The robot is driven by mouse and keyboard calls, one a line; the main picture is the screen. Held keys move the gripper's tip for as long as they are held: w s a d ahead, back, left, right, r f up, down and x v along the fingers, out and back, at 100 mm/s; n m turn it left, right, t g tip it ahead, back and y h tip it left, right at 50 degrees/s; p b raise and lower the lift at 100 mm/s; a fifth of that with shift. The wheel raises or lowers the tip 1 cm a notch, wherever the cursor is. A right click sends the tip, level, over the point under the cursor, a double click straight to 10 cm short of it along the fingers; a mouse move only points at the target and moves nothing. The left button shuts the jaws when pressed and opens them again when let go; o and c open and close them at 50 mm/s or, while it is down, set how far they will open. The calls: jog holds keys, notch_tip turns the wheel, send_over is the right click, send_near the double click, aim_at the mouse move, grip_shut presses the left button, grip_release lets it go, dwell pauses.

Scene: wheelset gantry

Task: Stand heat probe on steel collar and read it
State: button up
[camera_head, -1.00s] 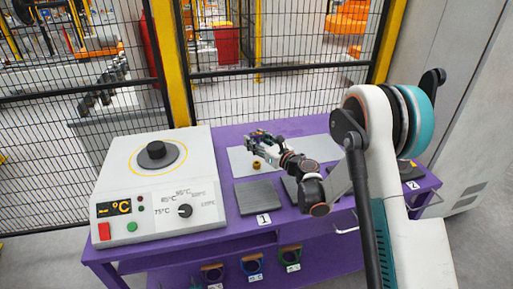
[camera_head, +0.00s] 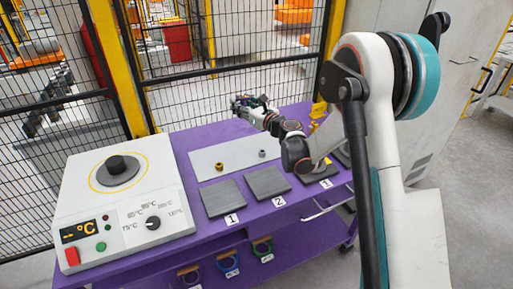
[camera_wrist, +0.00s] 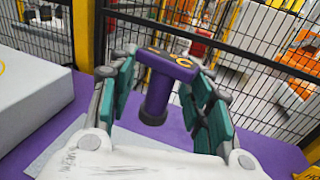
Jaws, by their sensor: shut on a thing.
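My gripper (camera_head: 248,104) is over the far edge of the purple bench, with its fingers toward the fence. In the wrist view my gripper (camera_wrist: 160,88) is shut on the heat probe (camera_wrist: 160,85), a purple T-shaped tool with a dark round tip pointing down. The steel collar (camera_head: 262,153) is a small grey ring on the light grey plate (camera_head: 205,163), nearer me than the gripper and apart from the probe. A brass collar (camera_head: 218,166) stands to its left. Neither collar shows clearly in the wrist view.
A white heater (camera_head: 150,190) with a dial, red and green buttons and a °C display fills the bench's left. Dark numbered pads (camera_head: 222,197) lie along the front. A yellow object (camera_head: 319,108) stands at the back right. A mesh fence (camera_head: 215,50) runs behind.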

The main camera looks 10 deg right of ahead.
jog(key=m+t+h, duration=0.1)
jog(key=h, duration=0.1)
send_over(262, 151)
jog(key=shift+m, duration=0.3)
notch_tip(262, 151, down, 20)
jog(key=b, duration=0.7)
jog(key=shift+w, duration=0.1)
jog(key=o, duration=1.2)
